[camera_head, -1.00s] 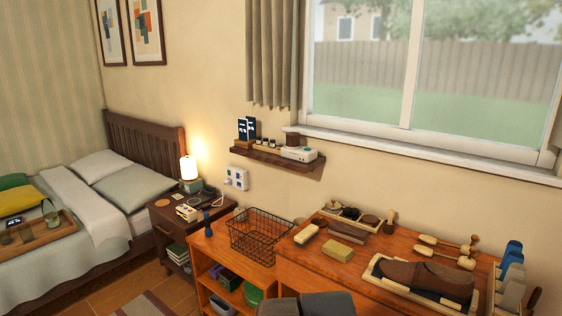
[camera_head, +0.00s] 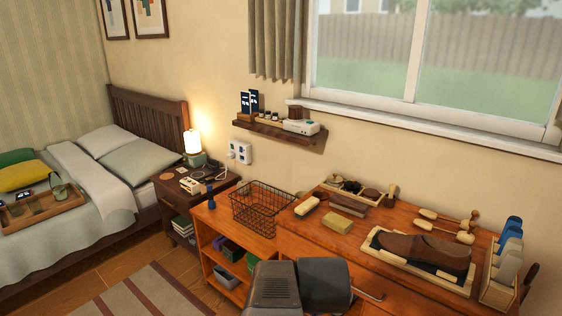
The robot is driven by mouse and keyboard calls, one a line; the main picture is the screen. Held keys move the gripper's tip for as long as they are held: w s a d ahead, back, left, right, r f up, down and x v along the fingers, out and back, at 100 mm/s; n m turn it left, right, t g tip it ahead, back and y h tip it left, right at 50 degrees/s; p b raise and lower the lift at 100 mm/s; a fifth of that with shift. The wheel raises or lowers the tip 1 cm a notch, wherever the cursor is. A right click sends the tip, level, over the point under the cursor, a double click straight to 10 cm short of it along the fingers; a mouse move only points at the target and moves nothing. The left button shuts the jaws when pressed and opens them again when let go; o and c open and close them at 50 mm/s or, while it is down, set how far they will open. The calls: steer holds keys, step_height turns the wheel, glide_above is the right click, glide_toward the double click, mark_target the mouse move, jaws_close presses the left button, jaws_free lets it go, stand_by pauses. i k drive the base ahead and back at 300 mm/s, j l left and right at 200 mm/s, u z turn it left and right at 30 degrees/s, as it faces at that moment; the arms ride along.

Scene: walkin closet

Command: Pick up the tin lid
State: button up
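I cannot pick out the tin lid for sure. A small dark round piece (camera_head: 371,194) lies by the small tray (camera_head: 345,183) at the back of the orange-brown wooden dresser; it is too small to tell whether it is a lid or a tin. Dark grey parts of my own arm show at the bottom centre, in front of the dresser. My gripper's fingertips cannot be made out, and nothing is seen held.
A brown shoe (camera_head: 425,250) lies in a wooden tray on the dresser, with brushes (camera_head: 445,215) behind it. A yellow block (camera_head: 339,224) lies nearer the left. A wire basket (camera_head: 262,207) stands on the lower shelf unit. Striped rug and floor lie open at lower left.

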mark_target(322, 196)
steer(key=i+l+u, duration=0.1)
steer(key=i+u, duration=0.15)
steer(key=i, duration=0.25)
steer(key=i+l+u, duration=0.25)
steer(key=i, duration=0.2)
steer(key=i+l+u, duration=0.25)
steer(key=i, duration=0.2)
